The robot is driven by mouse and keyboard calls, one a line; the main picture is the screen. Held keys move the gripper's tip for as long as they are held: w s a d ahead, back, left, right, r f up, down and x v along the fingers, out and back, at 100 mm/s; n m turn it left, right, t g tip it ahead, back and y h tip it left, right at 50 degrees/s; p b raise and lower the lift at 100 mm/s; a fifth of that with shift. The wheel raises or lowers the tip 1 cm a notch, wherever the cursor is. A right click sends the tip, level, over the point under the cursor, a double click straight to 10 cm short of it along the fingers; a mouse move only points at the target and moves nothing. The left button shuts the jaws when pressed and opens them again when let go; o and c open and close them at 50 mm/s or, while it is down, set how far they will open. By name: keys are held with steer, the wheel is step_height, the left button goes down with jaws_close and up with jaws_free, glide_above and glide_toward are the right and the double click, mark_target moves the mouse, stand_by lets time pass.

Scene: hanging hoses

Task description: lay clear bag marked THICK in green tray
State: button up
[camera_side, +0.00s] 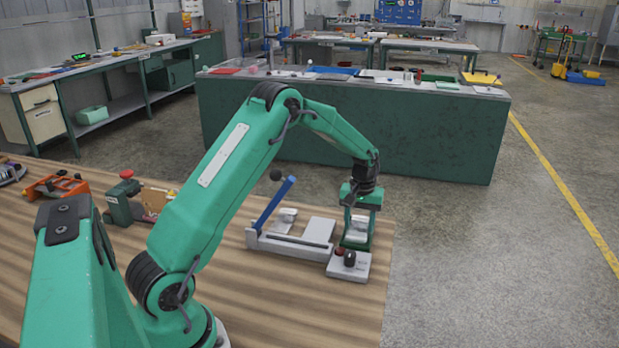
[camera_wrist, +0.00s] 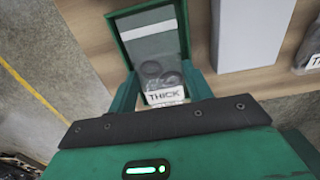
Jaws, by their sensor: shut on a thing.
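The clear bag marked THICK (camera_wrist: 163,95) holds dark rings and has a white label. My gripper (camera_wrist: 160,85) is shut on it near the label end; the fingers show on both sides of it. The green tray (camera_wrist: 121,42) lies beyond and under the bag in the wrist view, with its rim framing the bag. In the side view my gripper (camera_side: 360,205) is down over the green tray (camera_side: 352,247), at the right edge of the wooden table. I cannot tell whether the bag touches the tray floor.
Left of the tray stand a pale flat block (camera_side: 319,230) and a fixture with a blue lever (camera_side: 273,205).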

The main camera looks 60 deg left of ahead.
mark_target(359, 225)
steer(key=shift+f, duration=0.3)
steer(key=shift+f, duration=0.3)
steer(key=o, duration=1)
steer(key=shift+r, duration=0.15)
steer(key=shift+o, duration=0.3)
step_height(359, 225, up, 13)
steer(key=shift+r, duration=0.15)
